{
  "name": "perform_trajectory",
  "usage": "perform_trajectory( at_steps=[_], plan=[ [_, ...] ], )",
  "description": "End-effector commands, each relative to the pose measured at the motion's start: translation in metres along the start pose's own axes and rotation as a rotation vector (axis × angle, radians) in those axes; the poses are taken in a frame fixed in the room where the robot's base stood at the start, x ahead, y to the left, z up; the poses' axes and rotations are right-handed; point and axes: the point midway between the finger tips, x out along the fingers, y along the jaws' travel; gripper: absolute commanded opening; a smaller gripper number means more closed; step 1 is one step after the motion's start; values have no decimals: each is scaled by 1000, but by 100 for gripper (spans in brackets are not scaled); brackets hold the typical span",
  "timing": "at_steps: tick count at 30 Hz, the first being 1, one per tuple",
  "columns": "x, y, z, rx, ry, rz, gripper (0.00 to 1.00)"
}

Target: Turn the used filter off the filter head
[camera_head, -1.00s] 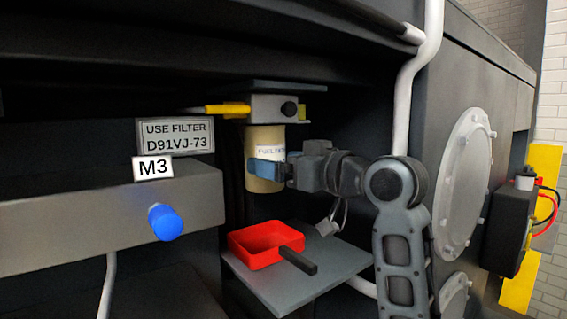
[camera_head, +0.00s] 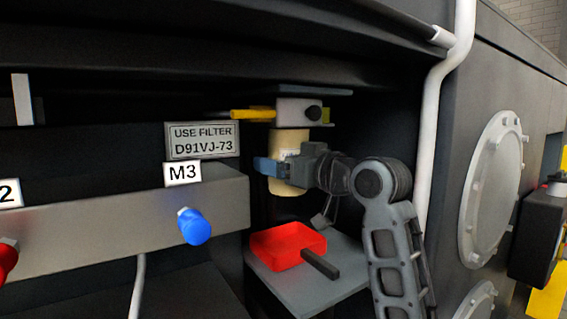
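The used filter (camera_head: 289,143), a cream cylinder with a white label, hangs upright under the grey filter head (camera_head: 292,109). No clear gap shows between them. My gripper (camera_head: 271,168) reaches in from the right at the filter's lower half. One blue finger lies across the filter's front and appears pressed on it; the other finger is hidden behind the filter. The filter's lower end shows just below the finger. A yellow handle (camera_head: 253,114) sticks out to the left of the filter head.
A red pan (camera_head: 288,246) with a dark handle stands on a grey shelf (camera_head: 335,274) below the filter. A grey beam with a blue knob (camera_head: 194,227) and an M3 tag is at left. A white pipe (camera_head: 430,150) runs down at right.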

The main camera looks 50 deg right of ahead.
Motion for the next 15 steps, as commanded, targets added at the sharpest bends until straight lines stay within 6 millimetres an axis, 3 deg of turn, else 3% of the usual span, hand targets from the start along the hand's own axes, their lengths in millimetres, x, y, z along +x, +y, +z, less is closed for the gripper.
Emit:
perform_trajectory(
  at_steps=[2, 15],
  plan=[
    [0, 0, 0, 0, 0, 0, 73],
    [0, 0, 0, 0, 0, 0, 31]
  ],
)
